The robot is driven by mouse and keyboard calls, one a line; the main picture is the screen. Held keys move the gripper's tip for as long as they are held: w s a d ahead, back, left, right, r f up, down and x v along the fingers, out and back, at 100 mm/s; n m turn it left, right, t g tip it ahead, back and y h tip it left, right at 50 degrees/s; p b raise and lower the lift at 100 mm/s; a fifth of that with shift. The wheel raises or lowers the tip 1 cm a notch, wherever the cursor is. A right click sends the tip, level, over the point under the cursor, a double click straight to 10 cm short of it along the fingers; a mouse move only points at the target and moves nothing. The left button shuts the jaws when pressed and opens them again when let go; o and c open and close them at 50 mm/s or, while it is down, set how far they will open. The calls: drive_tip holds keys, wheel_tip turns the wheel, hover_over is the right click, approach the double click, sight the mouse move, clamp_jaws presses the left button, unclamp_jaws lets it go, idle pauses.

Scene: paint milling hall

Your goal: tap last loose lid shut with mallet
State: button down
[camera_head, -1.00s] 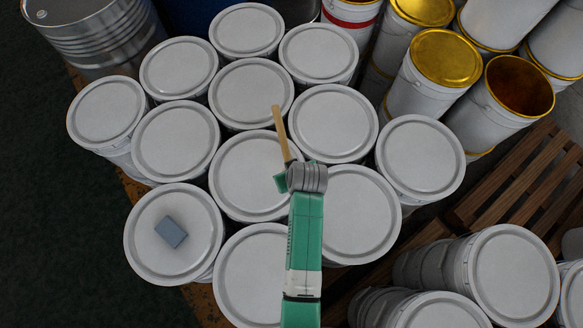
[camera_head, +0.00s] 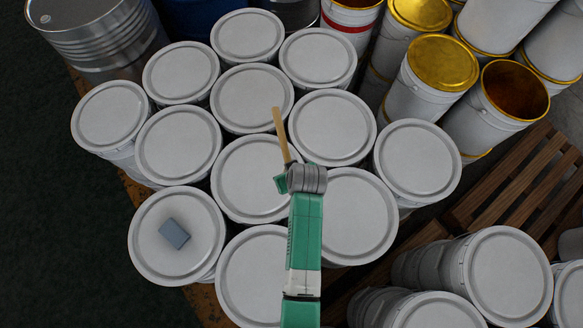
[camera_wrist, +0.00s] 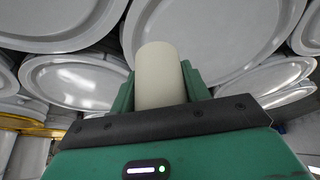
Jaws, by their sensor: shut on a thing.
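My gripper (camera_head: 283,182) is shut on the mallet, whose tan wooden handle (camera_head: 280,134) sticks out towards the back in the head view. In the wrist view, a pale round-ended cylinder of the mallet (camera_wrist: 160,75) sits between the green fingers (camera_wrist: 159,92). The mallet's head cannot be made out. The gripper is above the middle of a group of white buckets, over the edges of a centre lid (camera_head: 245,180) and the lid to its right (camera_head: 352,218). I cannot tell which lid is loose, nor whether the mallet touches one.
A blue-grey block (camera_head: 174,233) lies on the front-left lid (camera_head: 150,256). A steel drum (camera_head: 98,35) stands at the back left. Buckets with gold lids (camera_head: 443,62) and an open one (camera_head: 516,90) stand at the right, near a wooden pallet (camera_head: 505,190). Dark floor is clear at left.

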drive_tip(key=shift+f, duration=0.1)
wheel_tip(320, 180, down, 5)
drive_tip(key=b, duration=0.4)
drive_tip(key=shift+f, duration=0.1)
